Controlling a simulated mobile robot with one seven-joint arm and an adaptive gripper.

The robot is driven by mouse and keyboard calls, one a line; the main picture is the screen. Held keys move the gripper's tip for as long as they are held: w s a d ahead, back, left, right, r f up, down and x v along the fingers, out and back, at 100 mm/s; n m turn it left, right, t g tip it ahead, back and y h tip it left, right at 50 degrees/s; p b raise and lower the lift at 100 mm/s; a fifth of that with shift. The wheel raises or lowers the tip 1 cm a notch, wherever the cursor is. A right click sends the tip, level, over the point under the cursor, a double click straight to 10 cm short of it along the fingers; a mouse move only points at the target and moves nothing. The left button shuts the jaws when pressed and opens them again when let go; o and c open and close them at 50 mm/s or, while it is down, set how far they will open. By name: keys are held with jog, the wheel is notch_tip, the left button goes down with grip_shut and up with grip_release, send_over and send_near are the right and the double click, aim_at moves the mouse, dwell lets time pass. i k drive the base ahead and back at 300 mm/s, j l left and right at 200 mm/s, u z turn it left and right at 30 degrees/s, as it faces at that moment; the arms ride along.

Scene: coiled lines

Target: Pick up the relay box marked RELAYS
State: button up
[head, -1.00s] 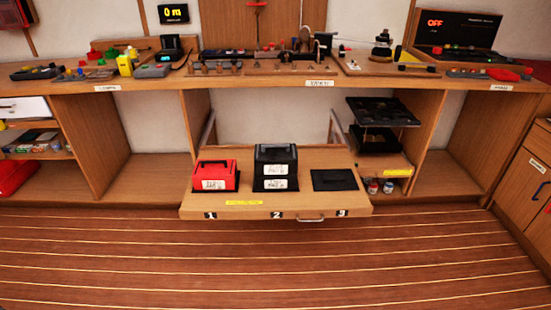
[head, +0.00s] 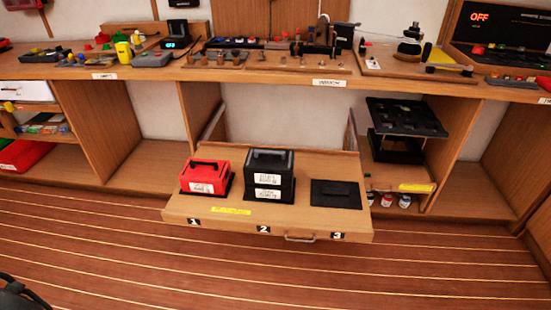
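A red box (head: 205,178) with a black handle and white label sits at place 1 of the pulled-out wooden drawer (head: 335,223). At place 2 stands a stack of two black boxes (head: 270,175), with a handle on the upper one and a white label on each. Their label print is too small to read, so I cannot tell which is marked RELAYS. Place 3 has a flat black pad (head: 335,194) with nothing standing on it. A dark piece, probably of my arm or gripper (head: 18,294), shows at the lower left corner, cut off and far from the boxes.
The counter (head: 215,75) above the drawer is crowded with tools and small devices. Black trays (head: 405,117) and small jars (head: 387,200) are right of the drawer. The striped wooden floor (head: 200,275) in front is clear.

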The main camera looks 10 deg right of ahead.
aim_at(273, 166)
jog(key=i+l+u, duration=0.1)
jog(key=l, duration=0.35)
jog(key=i+l+u, duration=0.1)
jog(key=l, duration=0.4)
jog(key=i+l, duration=0.2)
jog(key=l, duration=0.25)
jog(key=i+l+u, duration=0.15)
jog(key=l, duration=0.35)
jog(key=l+u, duration=0.1)
jog(key=l, duration=0.35)
jog(key=i+l+u, duration=0.1)
jog(key=l, duration=0.2)
jog(key=i+l, duration=0.15)
jog(key=l, duration=0.15)
jog(key=i+l+u, duration=0.15)
jog(key=l, duration=0.15)
jog(key=i, duration=0.1)
